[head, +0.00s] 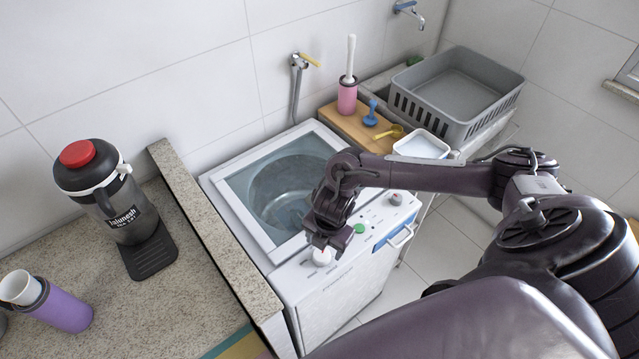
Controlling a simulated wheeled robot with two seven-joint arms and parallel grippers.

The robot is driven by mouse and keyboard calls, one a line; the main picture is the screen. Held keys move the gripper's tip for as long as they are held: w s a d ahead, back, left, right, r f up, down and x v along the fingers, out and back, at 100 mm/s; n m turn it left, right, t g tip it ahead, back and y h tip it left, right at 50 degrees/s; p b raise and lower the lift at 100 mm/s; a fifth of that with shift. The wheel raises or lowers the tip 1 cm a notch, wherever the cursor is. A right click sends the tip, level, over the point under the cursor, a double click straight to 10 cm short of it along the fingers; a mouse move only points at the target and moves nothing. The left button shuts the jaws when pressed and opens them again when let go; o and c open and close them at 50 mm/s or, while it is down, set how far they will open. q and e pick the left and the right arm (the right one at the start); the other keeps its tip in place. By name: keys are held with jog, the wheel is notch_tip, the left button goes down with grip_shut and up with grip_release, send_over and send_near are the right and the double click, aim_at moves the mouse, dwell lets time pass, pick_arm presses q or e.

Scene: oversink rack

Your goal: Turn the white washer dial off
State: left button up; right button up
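The white washer dial (321,257) is a round knob at the left part of the washing machine's front control panel (300,279). My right gripper (328,249) reaches in from the right and points down at the dial. Its fingertips are at or just above the dial, and contact cannot be made out. The gripper body hides part of the dial's back side, and the finger gap is too small to judge. My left gripper is not in the head view.
A stone ledge (215,236) borders the washer on the left. A black jug (107,194) stands on the counter. A grey basket (456,92) sits at the back right.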

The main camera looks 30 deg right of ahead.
aim_at(322, 255)
notch_tip(322, 255, down, 4)
jog(key=shift+a+r, duration=0.1)
jog(key=shift+w+f, duration=0.3)
jog(key=shift+f, duration=0.5)
jog(key=shift+s, duration=0.1)
jog(key=c, duration=1)
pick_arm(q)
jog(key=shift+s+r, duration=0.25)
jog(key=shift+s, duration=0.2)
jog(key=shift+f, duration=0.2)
pick_arm(e)
jog(key=shift+n, duration=0.3)
